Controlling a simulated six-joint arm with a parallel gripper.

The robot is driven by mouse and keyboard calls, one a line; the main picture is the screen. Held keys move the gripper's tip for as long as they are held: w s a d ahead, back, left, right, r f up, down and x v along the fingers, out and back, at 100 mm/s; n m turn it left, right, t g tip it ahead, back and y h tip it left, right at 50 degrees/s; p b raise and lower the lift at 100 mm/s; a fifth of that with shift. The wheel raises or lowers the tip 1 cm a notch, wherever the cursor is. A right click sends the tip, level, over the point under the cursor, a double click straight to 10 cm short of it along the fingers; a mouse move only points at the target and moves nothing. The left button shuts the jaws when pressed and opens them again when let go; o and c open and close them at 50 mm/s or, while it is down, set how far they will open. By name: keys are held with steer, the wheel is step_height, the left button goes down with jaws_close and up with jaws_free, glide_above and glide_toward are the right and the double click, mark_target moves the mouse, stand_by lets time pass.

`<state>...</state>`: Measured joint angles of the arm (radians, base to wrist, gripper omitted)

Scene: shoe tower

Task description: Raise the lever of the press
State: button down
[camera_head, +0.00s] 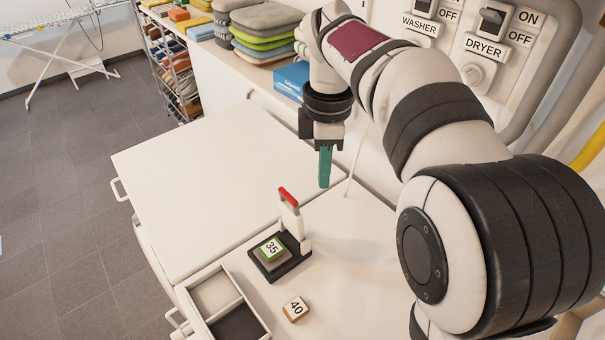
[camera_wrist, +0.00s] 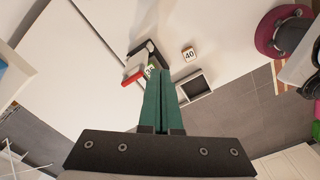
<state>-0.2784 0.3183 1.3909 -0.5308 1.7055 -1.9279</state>
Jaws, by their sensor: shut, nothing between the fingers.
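The press (camera_head: 287,239) stands on the white worktop, with a dark base and a pale upright post. Its lever has a red handle (camera_head: 288,196) at the top of the post, and a block marked 35 (camera_head: 271,248) sits on the base. In the wrist view the red handle (camera_wrist: 133,77) shows just left of my fingers, and the block is partly hidden beside them. My gripper (camera_head: 325,168) has teal fingers pointing down. It is shut and empty, above and behind the press in the head view, apart from the handle. The fingers also show in the wrist view (camera_wrist: 160,100).
A block marked 40 (camera_head: 295,309) lies on the worktop in front of the press. A divided tray (camera_head: 222,303) is at the front left. The worktop left of the press is clear. The wall panel with washer and dryer switches (camera_head: 486,45) is behind my arm.

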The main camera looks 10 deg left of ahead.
steer(key=s+d+f+m+g+y, duration=0.1)
steer(key=s+d+f+m, duration=0.15)
steer(key=s+m, duration=0.75)
steer(key=s+d+f+m+y, duration=0.15)
steer(key=s+d+m, duration=0.25)
steer(key=s+m, duration=0.6)
steer(key=n+y, duration=0.1)
steer(key=y, duration=1.4)
glide_above(291, 215)
steer(key=w+d, duration=0.3)
steer(key=d, duration=1)
step_height(291, 215, down, 8)
steer(key=a, duration=1)
steer(key=shift+t, duration=0.4)
steer(key=shift+s, duration=0.1)
